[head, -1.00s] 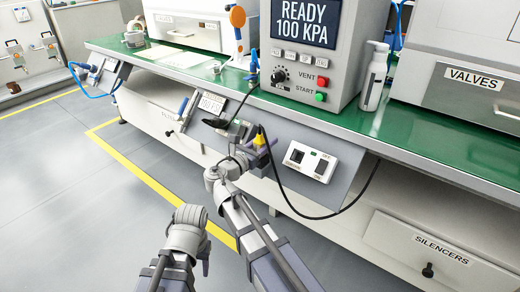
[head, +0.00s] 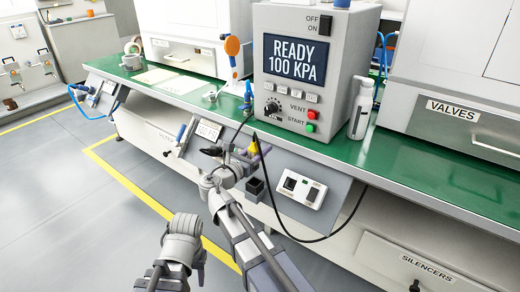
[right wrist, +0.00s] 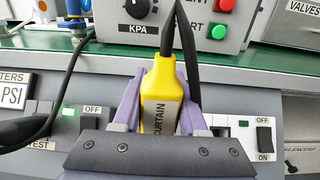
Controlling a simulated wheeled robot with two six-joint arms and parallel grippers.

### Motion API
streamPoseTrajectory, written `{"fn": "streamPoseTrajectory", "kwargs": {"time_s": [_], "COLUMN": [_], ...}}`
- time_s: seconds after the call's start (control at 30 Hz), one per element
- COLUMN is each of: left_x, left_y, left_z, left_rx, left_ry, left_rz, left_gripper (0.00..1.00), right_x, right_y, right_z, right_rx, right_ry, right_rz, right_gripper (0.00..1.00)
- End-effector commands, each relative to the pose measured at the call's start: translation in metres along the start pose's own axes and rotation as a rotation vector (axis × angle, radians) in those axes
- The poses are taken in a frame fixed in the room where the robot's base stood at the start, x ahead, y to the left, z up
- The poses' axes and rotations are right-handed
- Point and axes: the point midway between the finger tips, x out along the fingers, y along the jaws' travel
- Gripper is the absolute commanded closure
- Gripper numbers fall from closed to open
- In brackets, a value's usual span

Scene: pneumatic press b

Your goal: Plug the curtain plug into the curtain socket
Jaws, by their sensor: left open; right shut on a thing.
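The yellow curtain plug (right wrist: 160,98), labelled CURTAIN, is upright between the purple fingers of my right gripper (right wrist: 152,105) in the right wrist view. My right gripper (head: 243,160) is shut on it in front of the bench's front panel, and the plug's yellow body (head: 254,149) shows at its tip. A black cord rises from the plug's top. The plug's lower end is hidden. A black square box (head: 255,187) sits just below the gripper; I cannot tell if it is the curtain socket. My left gripper (head: 201,262) is open and empty, low over the floor.
A white switch plate (head: 301,190) is right of the black box. The grey press (head: 310,75) reads READY 100 KPA on the green bench (head: 400,155). The black cord loops below the panel. Floor at left is clear.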

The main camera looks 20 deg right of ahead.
Motion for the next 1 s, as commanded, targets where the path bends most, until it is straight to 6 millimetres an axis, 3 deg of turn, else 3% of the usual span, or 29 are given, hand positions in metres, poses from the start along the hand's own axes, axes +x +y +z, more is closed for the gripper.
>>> {"fn": "streamPoseTrajectory", "kwargs": {"time_s": [0.03,0.1,0.57,1.0], "left_x": [-0.011,-0.013,-0.014,-0.030], "left_y": [-0.001,-0.002,-0.002,-0.003], "left_z": [0.001,0.001,0.001,0.002], "left_rx": [0.000,0.000,0.000,0.000], "left_ry": [0.000,-0.001,-0.001,-0.001], "left_rz": [-0.001,-0.001,-0.001,-0.001], "left_gripper": [0.50,0.50,0.50,0.50], "right_x": [0.000,0.000,0.000,0.000], "right_y": [0.000,0.000,0.000,0.000], "right_z": [0.011,0.014,0.014,0.030], "right_rx": [0.000,0.000,0.000,0.000], "right_ry": [0.000,0.000,0.000,0.000], "right_rz": [0.000,0.000,0.000,0.000], "right_gripper": [1.00,1.00,1.00,1.00]}}
